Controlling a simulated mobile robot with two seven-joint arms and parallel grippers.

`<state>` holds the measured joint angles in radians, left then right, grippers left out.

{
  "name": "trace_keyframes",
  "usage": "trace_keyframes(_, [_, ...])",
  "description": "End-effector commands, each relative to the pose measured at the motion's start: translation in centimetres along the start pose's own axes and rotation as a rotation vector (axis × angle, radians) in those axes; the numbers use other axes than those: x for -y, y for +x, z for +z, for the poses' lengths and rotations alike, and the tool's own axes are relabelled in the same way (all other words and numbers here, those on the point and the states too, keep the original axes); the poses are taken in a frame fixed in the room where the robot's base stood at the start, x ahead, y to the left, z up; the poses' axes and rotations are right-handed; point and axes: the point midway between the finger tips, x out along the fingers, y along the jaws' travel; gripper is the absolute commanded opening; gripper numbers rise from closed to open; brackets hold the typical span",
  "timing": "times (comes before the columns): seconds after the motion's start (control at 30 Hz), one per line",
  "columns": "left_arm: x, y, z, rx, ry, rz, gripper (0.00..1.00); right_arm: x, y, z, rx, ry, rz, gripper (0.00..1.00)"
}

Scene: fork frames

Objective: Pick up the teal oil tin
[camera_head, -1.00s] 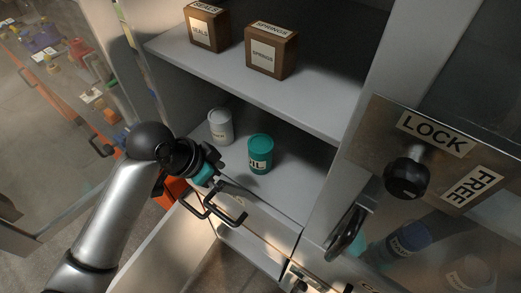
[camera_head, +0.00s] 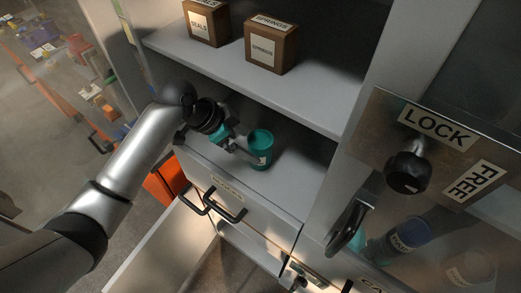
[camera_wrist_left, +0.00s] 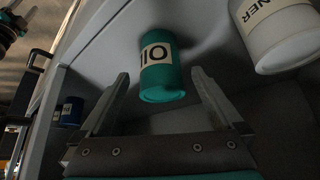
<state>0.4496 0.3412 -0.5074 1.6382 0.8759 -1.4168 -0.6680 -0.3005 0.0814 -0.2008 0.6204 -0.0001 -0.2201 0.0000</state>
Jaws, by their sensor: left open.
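The teal oil tin (camera_head: 261,146) stands on the cabinet's lower shelf in the head view, with a pale label at its side. In the left wrist view the tin (camera_wrist_left: 163,78) shows the label OIL and appears between the two fingers. My left gripper (camera_head: 246,157) comes in from the left, close to the tin's near left side. It is open, with a visible gap on either side of the tin in the wrist view; I cannot tell how deep the tin sits between the fingertips. My right gripper is not in view.
A white tin (camera_wrist_left: 282,38) stands beside the teal one in the wrist view; the arm hides it in the head view. Brown boxes labelled SEALS (camera_head: 206,24) and SPRINGS (camera_head: 270,45) sit on the upper shelf (camera_head: 230,72). Drawer handles (camera_head: 222,205) jut out below.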

Motion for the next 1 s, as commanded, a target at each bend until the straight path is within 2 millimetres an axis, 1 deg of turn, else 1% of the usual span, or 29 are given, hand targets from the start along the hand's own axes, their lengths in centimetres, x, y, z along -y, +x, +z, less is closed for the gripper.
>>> trace_keyframes(0.03, [-0.1, 0.8, 0.0, -0.001, -0.002, 0.003, 1.0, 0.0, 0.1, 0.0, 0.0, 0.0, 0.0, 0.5])
trace_keyframes(0.1, [0.0, 1.5, 0.0, 0.0, -0.002, 0.001, 1.0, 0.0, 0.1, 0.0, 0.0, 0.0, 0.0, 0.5])
trace_keyframes(0.37, [-0.1, 3.1, 0.1, 0.0, -0.003, 0.002, 1.0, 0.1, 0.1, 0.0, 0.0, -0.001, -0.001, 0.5])
trace_keyframes(0.6, [0.0, 6.2, 0.1, 0.0, -0.002, 0.001, 1.0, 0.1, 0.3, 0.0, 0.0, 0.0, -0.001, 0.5])
trace_keyframes(0.7, [0.0, 7.0, 0.1, 0.0, -0.002, 0.0, 1.0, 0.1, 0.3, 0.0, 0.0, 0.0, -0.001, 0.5])
trace_keyframes(0.8, [0.0, 7.3, 0.2, 0.0, -0.001, -0.001, 1.0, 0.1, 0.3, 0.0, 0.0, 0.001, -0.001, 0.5])
trace_keyframes(1.0, [0.1, 7.3, 0.2, 0.0, 0.0, -0.001, 1.0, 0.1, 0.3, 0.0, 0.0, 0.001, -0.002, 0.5])
